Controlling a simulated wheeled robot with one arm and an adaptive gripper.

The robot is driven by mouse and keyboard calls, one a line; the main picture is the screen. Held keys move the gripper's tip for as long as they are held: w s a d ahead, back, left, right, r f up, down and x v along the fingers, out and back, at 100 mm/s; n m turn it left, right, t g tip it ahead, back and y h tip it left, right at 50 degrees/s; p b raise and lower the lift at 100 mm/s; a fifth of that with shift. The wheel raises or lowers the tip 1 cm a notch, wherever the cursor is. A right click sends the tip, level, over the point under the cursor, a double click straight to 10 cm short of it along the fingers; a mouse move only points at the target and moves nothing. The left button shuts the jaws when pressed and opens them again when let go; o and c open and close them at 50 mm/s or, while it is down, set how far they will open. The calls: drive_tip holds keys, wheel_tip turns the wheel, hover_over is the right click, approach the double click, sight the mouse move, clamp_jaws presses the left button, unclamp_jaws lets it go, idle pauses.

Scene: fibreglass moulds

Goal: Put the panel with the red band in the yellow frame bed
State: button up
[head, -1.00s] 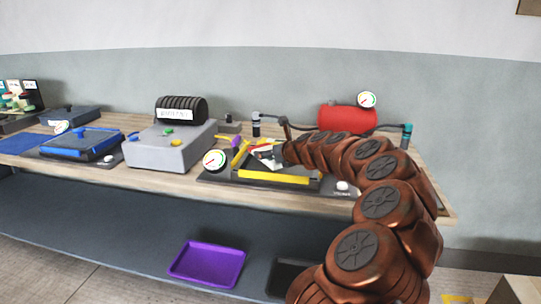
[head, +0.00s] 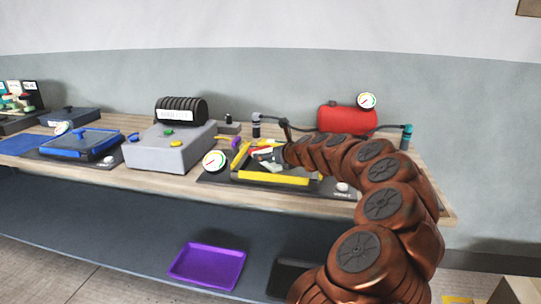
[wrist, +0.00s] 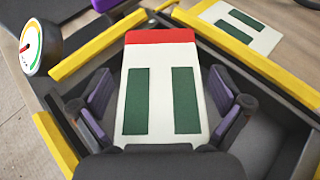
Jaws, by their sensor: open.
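The panel with the red band (wrist: 160,85) is white with two dark green strips; its red end points away from my wrist. It lies over the dark inside of the yellow frame bed (wrist: 85,52), turned askew to the yellow bars, its red end towards a corner. Whether it rests flat on the bed floor I cannot tell. My gripper (wrist: 162,95) is open, with one purple-padded finger on each side of the panel, apart from its edges. In the head view the bed (head: 272,178) is on the bench, and the panel (head: 267,156) is partly hidden by my gripper (head: 274,156).
Another white panel with green strips (wrist: 238,27) lies outside the bed. A gauge (head: 215,161) stands at the bed's left corner. A grey box with buttons (head: 165,150) and a blue mould (head: 82,144) are further left. A red tank (head: 346,120) is behind.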

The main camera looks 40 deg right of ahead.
drive_tip(key=v, duration=1)
drive_tip(key=shift+d+r+p, duration=0.1)
drive_tip(key=shift+r+p, duration=0.05)
drive_tip(key=shift+p, duration=0.15)
drive_tip(key=shift+v, duration=0.9)
